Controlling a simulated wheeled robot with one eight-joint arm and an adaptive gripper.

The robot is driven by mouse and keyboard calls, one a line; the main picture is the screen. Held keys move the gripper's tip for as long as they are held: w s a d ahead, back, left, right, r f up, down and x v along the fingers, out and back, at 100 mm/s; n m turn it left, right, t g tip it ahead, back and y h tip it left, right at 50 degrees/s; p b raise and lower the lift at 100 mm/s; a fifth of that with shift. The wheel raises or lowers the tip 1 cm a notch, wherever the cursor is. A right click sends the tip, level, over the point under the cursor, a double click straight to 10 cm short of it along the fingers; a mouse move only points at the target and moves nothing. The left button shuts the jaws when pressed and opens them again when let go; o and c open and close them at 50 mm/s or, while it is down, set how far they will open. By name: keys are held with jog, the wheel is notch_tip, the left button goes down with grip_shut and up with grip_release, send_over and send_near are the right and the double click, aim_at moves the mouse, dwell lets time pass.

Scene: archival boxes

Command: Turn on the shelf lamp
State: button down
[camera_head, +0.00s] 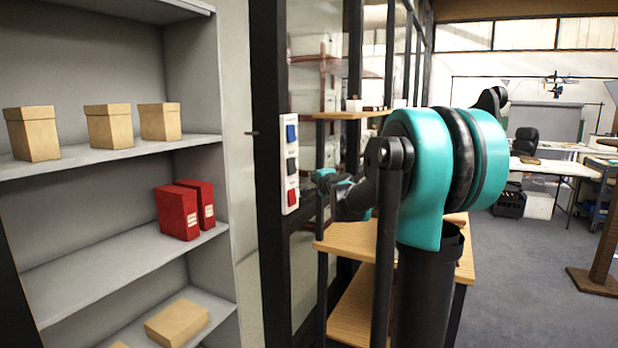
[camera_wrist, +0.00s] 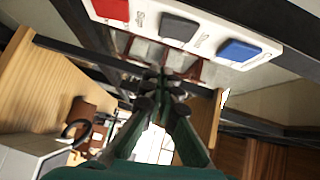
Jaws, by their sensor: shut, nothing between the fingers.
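A white switch panel (camera_head: 284,152) is fixed upright on a dark post. It carries a blue switch (camera_head: 291,132) on top, a grey switch (camera_head: 291,167) in the middle and a red switch (camera_head: 292,197) at the bottom. In the wrist view the red switch (camera_wrist: 110,8), grey switch (camera_wrist: 179,28) and blue switch (camera_wrist: 239,50) run along the top. I cannot identify the shelf lamp.
A grey shelf unit (camera_head: 85,268) at left holds tan boxes (camera_head: 108,126) and red boxes (camera_head: 177,212). A wooden shelf (camera_head: 345,241) stands behind my arm, close to the panel. Floor (camera_head: 530,270) at right is open, with a wooden stand (camera_head: 597,281) at the edge.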

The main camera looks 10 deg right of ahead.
send_near(294, 172)
jog(key=w+d, duration=0.3)
jog(key=shift+w+a+f, duration=0.2)
jog(key=shift+w+a, duration=1.4)
jog(key=shift+a, duration=0.1)
jog(key=shift+a, duration=0.1)
jog(key=shift+w+a+f, duration=0.2)
jog(key=shift+w+a, duration=0.05)
jog(key=shift+a, duration=0.05)
jog(key=shift+s+d, duration=0.1)
jog(key=shift+d, duration=0.05)
